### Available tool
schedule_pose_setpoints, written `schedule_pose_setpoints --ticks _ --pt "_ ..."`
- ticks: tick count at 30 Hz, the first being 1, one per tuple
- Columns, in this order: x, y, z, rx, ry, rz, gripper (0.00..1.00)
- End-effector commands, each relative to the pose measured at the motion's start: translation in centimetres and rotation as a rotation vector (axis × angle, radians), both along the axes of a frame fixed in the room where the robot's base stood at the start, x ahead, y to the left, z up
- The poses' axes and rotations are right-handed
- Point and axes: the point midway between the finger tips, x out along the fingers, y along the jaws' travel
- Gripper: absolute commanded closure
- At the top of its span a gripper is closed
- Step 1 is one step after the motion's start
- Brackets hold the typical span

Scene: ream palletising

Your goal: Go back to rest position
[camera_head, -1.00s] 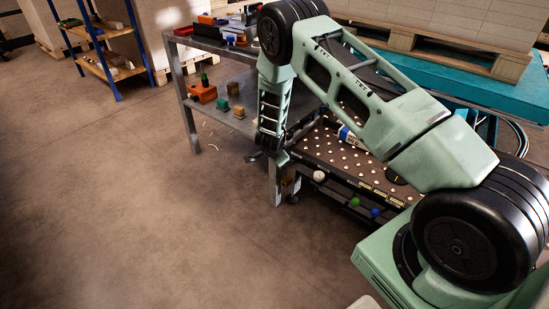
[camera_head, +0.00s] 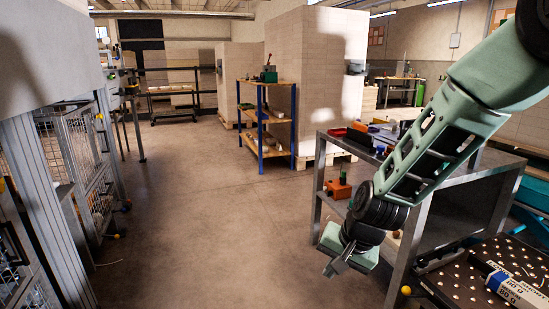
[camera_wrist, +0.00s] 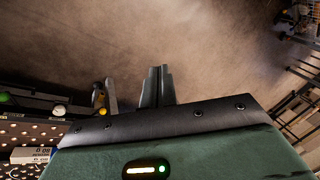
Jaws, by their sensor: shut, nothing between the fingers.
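My gripper (camera_head: 334,268) hangs at the end of my green arm, in front of the grey metal table, over open floor. In the wrist view its two fingers (camera_wrist: 158,86) are close together with nothing between them. A white ream with a blue band (camera_head: 513,287) lies on the black ball-top table (camera_head: 447,283) at the lower right. The same ream shows at the lower left of the wrist view (camera_wrist: 30,155), apart from my gripper.
A grey metal table (camera_head: 420,215) with tools stands beside my arm. A blue-post shelf (camera_head: 262,120) stands farther back, before tall pale stacks (camera_head: 318,65). Wire cages (camera_head: 75,150) line the left. The concrete floor (camera_head: 200,220) between is clear.

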Motion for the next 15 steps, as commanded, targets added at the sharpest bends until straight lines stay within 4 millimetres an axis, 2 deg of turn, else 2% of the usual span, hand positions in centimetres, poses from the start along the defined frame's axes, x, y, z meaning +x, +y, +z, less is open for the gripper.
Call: schedule_pose_setpoints --ticks 1,3,6,9,15 --pt "-3.0 1.4 2.1 -0.009 0.003 0.121 1.00" --pt "-7.2 2.6 4.2 -0.035 0.015 0.287 1.00" --pt "-12.7 3.0 6.3 -0.085 0.027 0.500 1.00" --pt "-17.1 2.5 7.7 -0.143 0.038 0.670 1.00" --pt "-23.5 0.2 9.1 -0.263 0.053 0.927 1.00"
